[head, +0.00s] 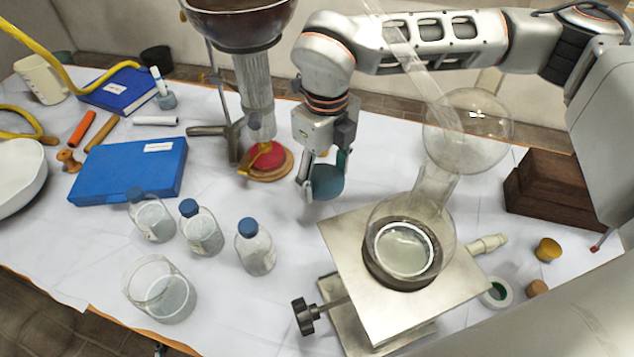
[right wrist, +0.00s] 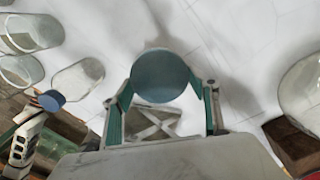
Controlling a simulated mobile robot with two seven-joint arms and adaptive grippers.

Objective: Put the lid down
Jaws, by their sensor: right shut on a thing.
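The lid (head: 328,182) is a round, dark teal piece. It is held between the fingers of my right gripper (head: 324,172), above the white cloth and left of the steel stand. In the right wrist view the lid (right wrist: 160,75) shows as a blue-grey disc, with the green-padded fingers of the right gripper (right wrist: 163,100) on either side of it. It looks clear of the other objects; its exact height above the cloth is hard to tell. My left gripper does not show in the head view.
Blue-capped bottles (head: 255,248) and a glass beaker (head: 160,290) stand to the left. A steel jack (head: 345,240) carries a glass flask (head: 425,215) to the right. A red-topped burner (head: 266,158) stands behind. Bare cloth lies between the bottles and the jack.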

